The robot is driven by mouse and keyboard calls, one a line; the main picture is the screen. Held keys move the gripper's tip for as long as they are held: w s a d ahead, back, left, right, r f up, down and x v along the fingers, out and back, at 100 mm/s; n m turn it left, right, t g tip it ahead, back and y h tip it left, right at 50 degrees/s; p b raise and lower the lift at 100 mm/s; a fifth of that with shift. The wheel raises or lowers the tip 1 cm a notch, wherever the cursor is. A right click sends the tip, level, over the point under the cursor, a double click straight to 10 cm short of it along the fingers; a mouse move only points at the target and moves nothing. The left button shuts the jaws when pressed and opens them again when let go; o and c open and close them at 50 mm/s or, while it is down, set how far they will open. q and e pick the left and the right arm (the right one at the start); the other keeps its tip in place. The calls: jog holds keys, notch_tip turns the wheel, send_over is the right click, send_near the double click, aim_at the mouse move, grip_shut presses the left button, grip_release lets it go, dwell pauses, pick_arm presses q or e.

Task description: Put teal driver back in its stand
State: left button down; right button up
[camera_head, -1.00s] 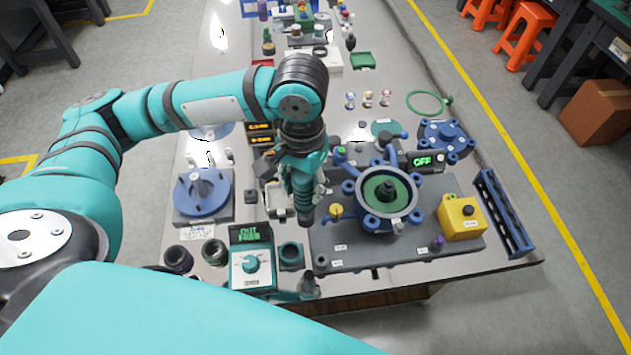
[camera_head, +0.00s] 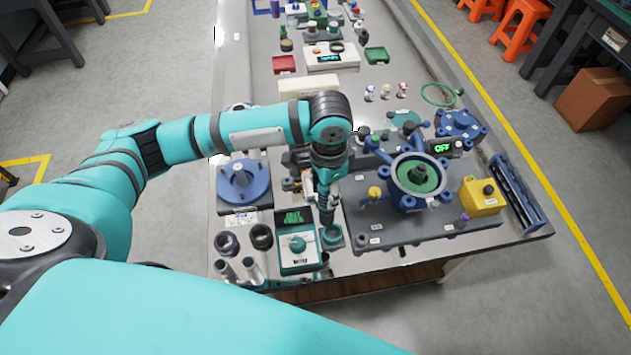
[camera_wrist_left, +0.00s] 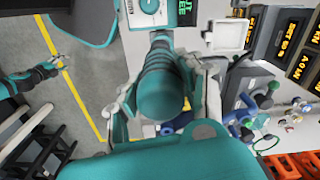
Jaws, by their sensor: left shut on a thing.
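My left gripper (camera_head: 325,180) is shut on the teal driver (camera_head: 326,207), which hangs nearly upright with its dark lower end down. In the left wrist view the driver's ribbed teal body (camera_wrist_left: 162,85) sits between the fingers. The driver's lower end is at the teal ring-shaped stand (camera_head: 332,238), beside the teal control box (camera_head: 298,260). I cannot tell whether the tip is inside the ring or just above it. A second gripper, apparently my right one (camera_wrist_left: 46,70), shows small in the left wrist view; its opening is unclear.
Dark rings (camera_head: 261,237) and metal cylinders (camera_head: 251,268) stand left of the control box. A blue round fixture (camera_head: 243,182) is behind them. The grey plate with the blue flanged housing (camera_head: 419,175) and yellow button box (camera_head: 482,197) lies to the right.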

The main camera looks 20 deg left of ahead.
pick_arm(q)
jog(key=f+m+p, duration=0.1)
jog(key=m, duration=0.1)
jog(key=w+d+f+m+p, duration=0.1)
jog(key=f+m+p, duration=0.1)
jog(key=f+m, duration=0.1)
jog(key=shift+w+d+m, duration=0.2)
jog(key=shift+d+m, duration=0.05)
jog(key=shift+m, duration=0.65)
notch_tip(320, 180, down, 5)
jog(key=b, duration=0.5)
jog(key=shift+w+f, duration=0.1)
jog(key=shift+f, duration=0.05)
jog(key=shift+f, duration=0.35)
jog(key=c, duration=0.7)
grip_release()
jog(key=shift+c, duration=0.2)
